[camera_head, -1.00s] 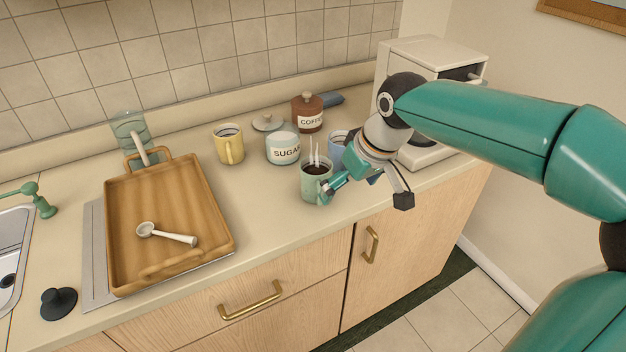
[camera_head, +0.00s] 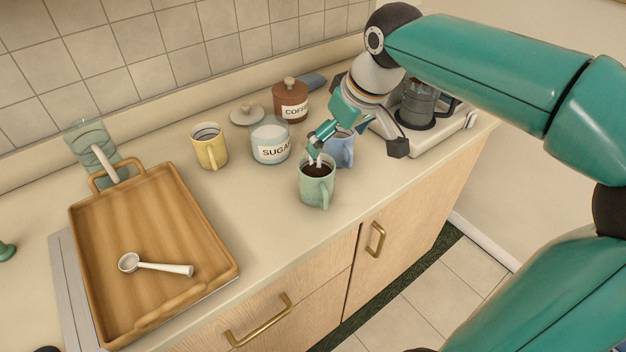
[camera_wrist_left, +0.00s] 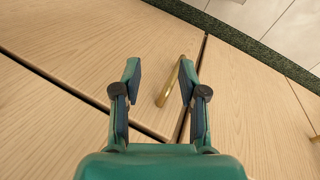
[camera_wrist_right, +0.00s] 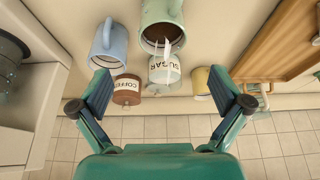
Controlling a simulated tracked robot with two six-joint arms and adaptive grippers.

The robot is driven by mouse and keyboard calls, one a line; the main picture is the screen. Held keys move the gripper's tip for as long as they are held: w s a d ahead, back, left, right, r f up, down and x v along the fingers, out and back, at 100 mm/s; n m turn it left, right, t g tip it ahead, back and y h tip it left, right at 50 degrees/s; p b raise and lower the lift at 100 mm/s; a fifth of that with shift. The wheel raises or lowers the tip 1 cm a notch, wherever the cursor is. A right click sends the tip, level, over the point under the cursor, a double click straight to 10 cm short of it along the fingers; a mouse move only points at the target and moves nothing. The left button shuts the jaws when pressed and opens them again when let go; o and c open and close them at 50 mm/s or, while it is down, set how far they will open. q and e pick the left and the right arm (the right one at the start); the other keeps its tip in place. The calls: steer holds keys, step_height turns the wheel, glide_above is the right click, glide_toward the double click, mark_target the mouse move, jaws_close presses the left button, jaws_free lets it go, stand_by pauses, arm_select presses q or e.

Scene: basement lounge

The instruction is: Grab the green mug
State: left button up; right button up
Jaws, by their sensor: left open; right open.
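The green mug (camera_head: 314,190) stands upright on the counter with dark liquid in it and its handle towards the front edge. Pale thin streaks rise from it; I cannot tell what they are. My right gripper (camera_head: 358,146) is open and empty, above and behind the mug's right side, one finger overlapping its far rim in the head view. In the right wrist view the green mug (camera_wrist_right: 162,14) is at the top, beyond the open fingers (camera_wrist_right: 161,92). My left gripper (camera_wrist_left: 160,78) is open and empty, facing the cabinet fronts; it is outside the head view.
A blue mug (camera_head: 343,152) stands close behind the green one, partly hidden by my right gripper. Sugar jar (camera_head: 270,142), coffee jar (camera_head: 291,100) and yellow mug (camera_head: 210,150) stand behind. A wooden tray (camera_head: 95,235) holds a scoop (camera_head: 155,267). A coffee maker (camera_head: 440,135) stands right.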

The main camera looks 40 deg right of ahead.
glide_toward(315, 172)
steer(key=shift+s+a+f, duration=0.15)
steer(key=shift+a+f, duration=0.65)
steer(key=shift+f, duration=0.1)
steer(key=shift+x, duration=2.7)
steer(key=shift+a, duration=0.1)
steer(key=shift+r, duration=0.1)
steer(key=c, duration=1.5)
steer(key=shift+c, duration=0.6)
steer(key=shift+r, duration=0.1)
